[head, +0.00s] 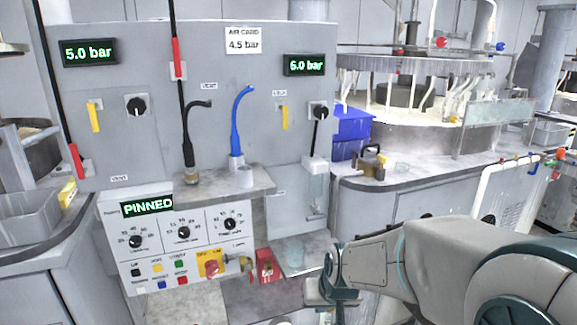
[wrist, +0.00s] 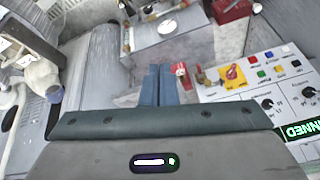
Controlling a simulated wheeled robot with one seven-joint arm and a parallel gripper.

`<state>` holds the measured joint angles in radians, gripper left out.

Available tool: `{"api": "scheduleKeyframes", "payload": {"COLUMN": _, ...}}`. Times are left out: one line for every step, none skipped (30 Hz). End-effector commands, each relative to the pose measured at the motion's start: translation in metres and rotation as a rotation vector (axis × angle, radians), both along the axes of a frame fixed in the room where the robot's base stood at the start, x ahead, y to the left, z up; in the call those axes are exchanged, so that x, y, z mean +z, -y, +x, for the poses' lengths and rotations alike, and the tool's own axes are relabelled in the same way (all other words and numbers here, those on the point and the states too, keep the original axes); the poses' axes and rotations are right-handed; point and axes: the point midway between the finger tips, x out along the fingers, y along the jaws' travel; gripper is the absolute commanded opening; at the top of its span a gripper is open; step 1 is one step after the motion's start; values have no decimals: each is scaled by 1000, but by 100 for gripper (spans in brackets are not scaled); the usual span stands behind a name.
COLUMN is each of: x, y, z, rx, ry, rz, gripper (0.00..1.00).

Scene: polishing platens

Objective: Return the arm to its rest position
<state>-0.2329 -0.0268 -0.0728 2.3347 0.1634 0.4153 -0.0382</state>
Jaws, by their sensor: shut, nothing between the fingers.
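My arm (head: 440,260) reaches in from the lower right of the head view, in front of the grey counter. Its wrist end (head: 335,285) is low, right of the red padlock-like piece. My gripper (wrist: 161,70) shows in the wrist view with its two blue-grey fingers together and nothing between them. The fingertips appear apart from the panel. In the head view I cannot clearly make out the fingers.
The control panel (head: 165,265) with "PINNED" display, knobs and a red-yellow switch (head: 210,265) stands left of my wrist. A red piece (head: 265,265) hangs beside it. The counter (head: 400,182) carries a blue bin (head: 350,125) and a brass-coloured item (head: 372,163).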

Motion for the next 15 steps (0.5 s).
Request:
{"api": "scheduleKeyframes", "payload": {"x": 30, "y": 11, "z": -15, "rx": -9, "ry": -10, "rz": -4, "gripper": 0}}
{"api": "scheduleKeyframes", "payload": {"x": 41, "y": 16, "z": -25, "rx": -12, "ry": -20, "rz": -7, "gripper": 0}}
{"api": "scheduleKeyframes", "payload": {"x": 54, "y": 23, "z": -37, "rx": -19, "ry": -34, "rz": -14, "gripper": 0}}
{"api": "scheduleKeyframes", "payload": {"x": 63, "y": 28, "z": -47, "rx": -23, "ry": -44, "rz": -19, "gripper": 0}}
{"api": "scheduleKeyframes", "payload": {"x": 72, "y": 33, "z": -57, "rx": -28, "ry": -54, "rz": -26, "gripper": 0}}
{"api": "scheduleKeyframes", "payload": {"x": 84, "y": 40, "z": -70, "rx": -33, "ry": -68, "rz": -35, "gripper": 0}}
{"api": "scheduleKeyframes", "payload": {"x": 92, "y": 45, "z": -79, "rx": -39, "ry": -77, "rz": -42, "gripper": 0}}
{"api": "scheduleKeyframes", "payload": {"x": 99, "y": 49, "z": -89, "rx": -44, "ry": -88, "rz": -50, "gripper": 0}}
{"api": "scheduleKeyframes", "payload": {"x": 107, "y": 55, "z": -101, "rx": -53, "ry": -101, "rz": -59, "gripper": 0}}
{"api": "scheduleKeyframes", "payload": {"x": 113, "y": 58, "z": -109, "rx": -59, "ry": -110, "rz": -66, "gripper": 0}}
{"api": "scheduleKeyframes", "payload": {"x": 118, "y": 62, "z": -117, "rx": -64, "ry": -119, "rz": -74, "gripper": 0}}
{"api": "scheduleKeyframes", "payload": {"x": 123, "y": 66, "z": -126, "rx": -71, "ry": -130, "rz": -83, "gripper": 0}}
{"api": "scheduleKeyframes", "payload": {"x": 127, "y": 68, "z": -132, "rx": -76, "ry": -135, "rz": -88, "gripper": 0}}
{"api": "scheduleKeyframes", "payload": {"x": 129, "y": 70, "z": -137, "rx": -80, "ry": -142, "rz": -93, "gripper": 0}}
{"api": "scheduleKeyframes", "payload": {"x": 132, "y": 72, "z": -143, "rx": -84, "ry": -148, "rz": -100, "gripper": 0}}
